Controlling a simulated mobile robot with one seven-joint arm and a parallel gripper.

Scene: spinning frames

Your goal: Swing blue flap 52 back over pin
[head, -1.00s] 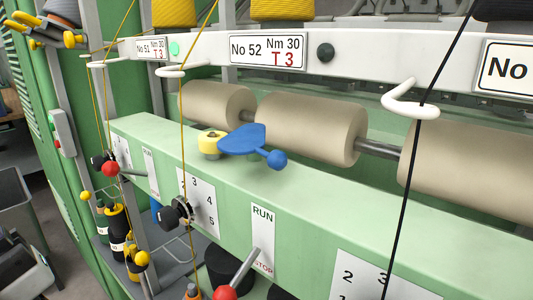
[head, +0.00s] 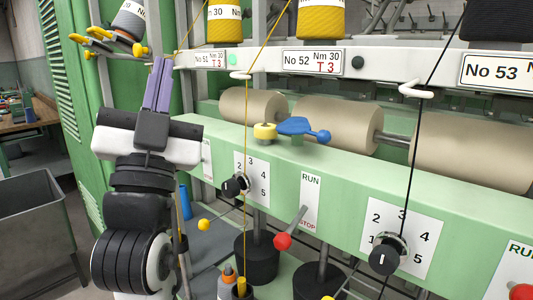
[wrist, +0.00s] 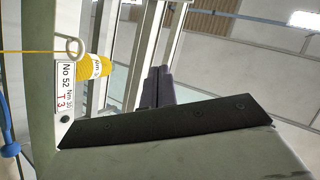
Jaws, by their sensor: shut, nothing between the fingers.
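The blue flap (head: 299,127) sits on the green rail in front of the beige rollers, under the No 52 sign (head: 313,62). Its ball-ended arm points right. A yellow round piece (head: 264,131) stands just left of it; I cannot make out a separate pin. My gripper (head: 162,62) is raised at the left, pointing up, its purple-grey fingers together and empty, well apart from the flap. In the wrist view my gripper (wrist: 163,70) shows shut, and part of the blue flap (wrist: 9,150) shows at the left edge.
A yellow thread (head: 246,115) hangs in front of the rail left of the flap, through a white guide. A numbered dial (head: 236,186) and a red-knobbed RUN/STOP lever (head: 283,240) stick out below. A grey bin (head: 38,215) stands at the left.

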